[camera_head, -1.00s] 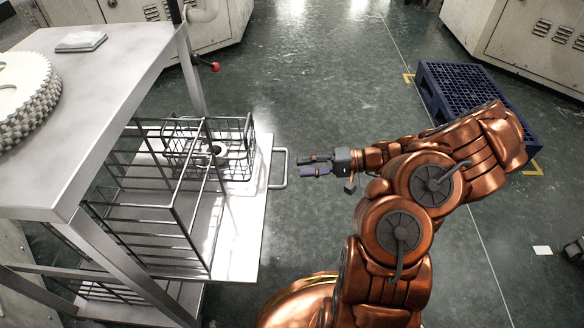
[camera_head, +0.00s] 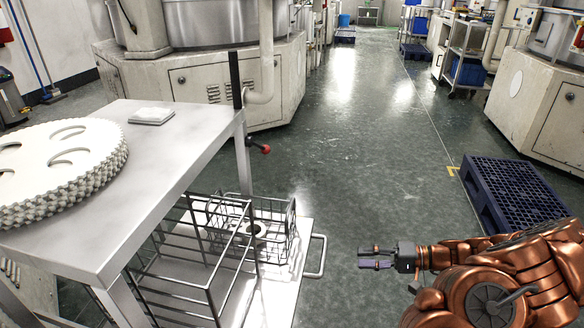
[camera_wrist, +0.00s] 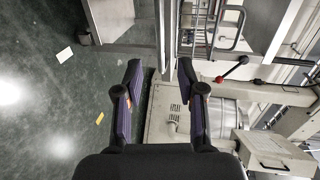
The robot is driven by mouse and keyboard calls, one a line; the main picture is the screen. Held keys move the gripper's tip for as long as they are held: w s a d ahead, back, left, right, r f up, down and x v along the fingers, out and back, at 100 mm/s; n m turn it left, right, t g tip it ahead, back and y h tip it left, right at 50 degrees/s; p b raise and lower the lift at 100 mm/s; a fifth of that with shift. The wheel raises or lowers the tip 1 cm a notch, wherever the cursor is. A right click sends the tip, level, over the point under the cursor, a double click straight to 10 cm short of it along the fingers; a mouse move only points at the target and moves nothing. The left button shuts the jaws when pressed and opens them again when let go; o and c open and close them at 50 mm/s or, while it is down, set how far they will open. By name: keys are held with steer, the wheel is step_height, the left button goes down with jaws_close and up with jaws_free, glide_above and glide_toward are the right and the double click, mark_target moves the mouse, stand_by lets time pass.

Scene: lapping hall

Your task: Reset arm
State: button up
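My gripper (camera_head: 376,258) is at the lower right of the head view, at the end of my copper-coloured arm. It points left toward the steel cart and hangs over open floor, apart from the cart's pull-out shelf. In the wrist view my gripper (camera_wrist: 160,92) shows two purple-padded fingers spread apart with nothing between them. The fingers touch nothing.
A steel table (camera_head: 165,150) with stacked pale toothed discs (camera_head: 60,165) stands at left. Below it, wire baskets (camera_head: 215,250) sit on a pulled-out shelf with a handle (camera_head: 316,258). A blue pallet (camera_head: 512,195) lies at right. The middle floor is clear.

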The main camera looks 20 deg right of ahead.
steer(key=s+a+r+n+g+h+p, duration=0.1)
steer(key=s+a+r+n+g+p, duration=0.15)
steer(key=a+r+p, duration=0.6)
steer(key=s+a+r+n+g+h+p, duration=0.1)
steer(key=s+a+r+n+g+p, duration=0.25)
steer(key=r, duration=0.75)
steer(key=s+a+r+g+h+p, duration=0.2)
steer(key=a+r+g+p, duration=0.3)
steer(key=a+r, duration=0.4)
steer(key=s+d+r+h+p, duration=0.1)
steer(key=s+r+h+p, duration=0.3)
steer(key=s+r+p, duration=0.4)
steer(key=s+d+r+t+h+p, duration=0.1)
steer(key=s+d+r+h+p, duration=0.1)
steer(key=s+r+h+p, duration=0.3)
steer(key=s+r+p, duration=0.4)
steer(key=r+p, duration=0.4)
steer(key=r, duration=0.1)
steer(key=shift+s+d+r+t+h, duration=0.2)
steer(key=shift+r+t+h, duration=0.1)
steer(key=shift+r, duration=0.1)
